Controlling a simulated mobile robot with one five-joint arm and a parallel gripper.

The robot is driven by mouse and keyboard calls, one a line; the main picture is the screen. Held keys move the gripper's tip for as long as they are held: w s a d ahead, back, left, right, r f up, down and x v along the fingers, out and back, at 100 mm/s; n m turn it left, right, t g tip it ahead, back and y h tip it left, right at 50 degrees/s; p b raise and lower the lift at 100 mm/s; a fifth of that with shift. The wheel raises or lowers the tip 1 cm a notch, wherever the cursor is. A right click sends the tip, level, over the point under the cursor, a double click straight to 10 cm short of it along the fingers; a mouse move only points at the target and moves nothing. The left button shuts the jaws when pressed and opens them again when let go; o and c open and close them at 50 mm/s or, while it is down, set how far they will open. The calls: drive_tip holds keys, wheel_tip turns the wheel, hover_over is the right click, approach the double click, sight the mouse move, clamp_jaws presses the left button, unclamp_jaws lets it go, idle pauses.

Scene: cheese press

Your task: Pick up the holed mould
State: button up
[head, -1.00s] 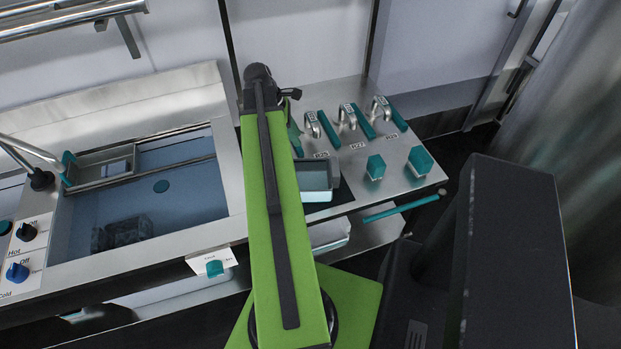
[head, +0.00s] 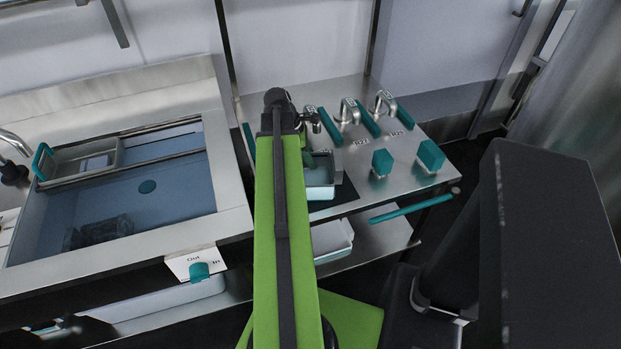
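I cannot identify the holed mould for certain. A small teal-rimmed tray (head: 320,191) stands on the steel counter just right of my green arm, partly covered by it. A grey box-like piece (head: 336,166) shows at the tray's back right; whether it has holes is too small to tell. A dark mottled block (head: 97,231) lies in the blue basin at left; no clear holes show on it.
The basin (head: 229,221) has a steel rim and a tray (head: 76,167) at its back left. Levers and teal knobs (head: 431,155) stand right of the small tray. A teal bar (head: 411,208) runs along the counter front. A white bin (head: 334,240) sits below.

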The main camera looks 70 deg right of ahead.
drive_tip(key=shift+x, duration=0.8)
drive_tip(key=shift+r, duration=0.2)
drive_tip(key=shift+f, duration=0.15)
clamp_jaws()
idle(0.7)
